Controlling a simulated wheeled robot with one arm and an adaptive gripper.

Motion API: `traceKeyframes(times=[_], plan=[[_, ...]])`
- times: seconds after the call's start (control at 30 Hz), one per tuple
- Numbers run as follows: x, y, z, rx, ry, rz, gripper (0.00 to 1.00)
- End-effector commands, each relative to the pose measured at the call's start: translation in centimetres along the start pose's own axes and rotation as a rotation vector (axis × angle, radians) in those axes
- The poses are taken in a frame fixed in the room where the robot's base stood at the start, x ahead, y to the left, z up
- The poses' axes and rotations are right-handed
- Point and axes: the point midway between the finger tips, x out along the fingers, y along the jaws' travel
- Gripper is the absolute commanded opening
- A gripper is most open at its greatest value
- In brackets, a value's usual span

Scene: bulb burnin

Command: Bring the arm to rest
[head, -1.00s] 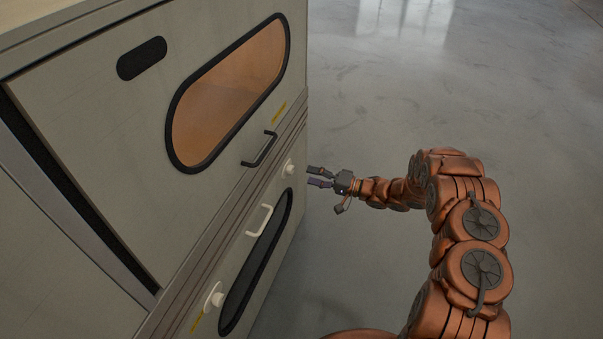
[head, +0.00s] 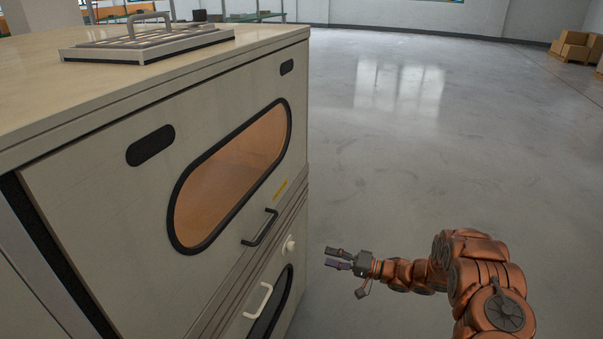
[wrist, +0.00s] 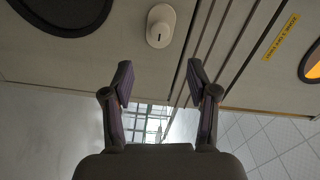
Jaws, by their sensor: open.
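My gripper (head: 338,258) is open and empty. In the head view it hangs over the floor just right of the cabinet (head: 100,215), apart from it, its fingers pointing at the cabinet. My copper-coloured arm reaches in from the lower right. In the wrist view the two dark fingers of my gripper (wrist: 160,88) stand wide apart with nothing between them. A white knob (wrist: 160,25) on the cabinet front shows beyond the fingers; it also shows in the head view (head: 290,244).
The cabinet has a dark handle (head: 260,227) by its upper window (head: 230,180) and a white handle (head: 259,300) lower down. A metal grille (head: 148,42) lies on its top. The grey floor (head: 480,160) at right is open. Boxes (head: 574,48) stand far back.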

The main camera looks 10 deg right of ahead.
Motion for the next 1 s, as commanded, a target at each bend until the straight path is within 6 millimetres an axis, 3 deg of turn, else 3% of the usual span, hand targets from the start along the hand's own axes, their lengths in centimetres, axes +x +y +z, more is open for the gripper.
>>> traceKeyframes(times=[0.17, 0.53, 0.8, 1.0], plan=[[0.1, 0.0, -1.9, -0.064, 0.034, 0.074, 0.59], [-2.4, -1.0, -11.2, -0.37, 0.21, 0.51, 0.59], [-6.6, -4.5, -16.0, -0.53, 0.309, 0.835, 0.59], [-10.1, -8.0, -17.2, -0.593, 0.352, 1.062, 0.59]])
